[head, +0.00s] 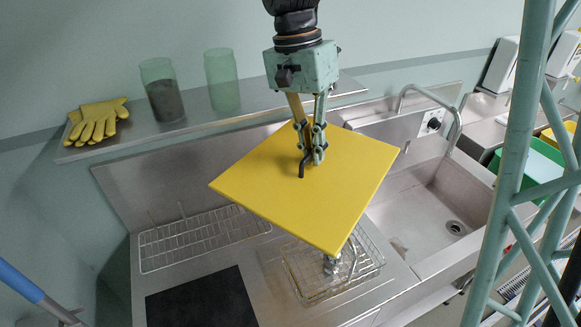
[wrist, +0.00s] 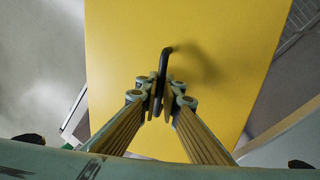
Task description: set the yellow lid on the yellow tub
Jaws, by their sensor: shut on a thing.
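The yellow lid (head: 270,190) is a flat square plate with a dark hooked handle (head: 302,170). My gripper (head: 311,155) is shut on that handle, and the lid hangs tilted above the counter and the sink's left edge. In the wrist view the lid (wrist: 215,45) fills the middle and the handle (wrist: 165,62) stands between my fingertips (wrist: 162,105). A yellow tub (head: 562,133) shows in part at the far right of the head view, behind a green tub and partly hidden by the pale green lattice post. The lid is well to the left of it.
The lattice post (head: 515,150) stands on the right. A green tub (head: 540,165) is beside the yellow one. A tall faucet (head: 440,93) rises behind the sink (head: 435,205). A wire basket (head: 365,262) is below the lid. Glass jars (head: 222,80) and yellow gloves (head: 97,122) sit on the shelf.

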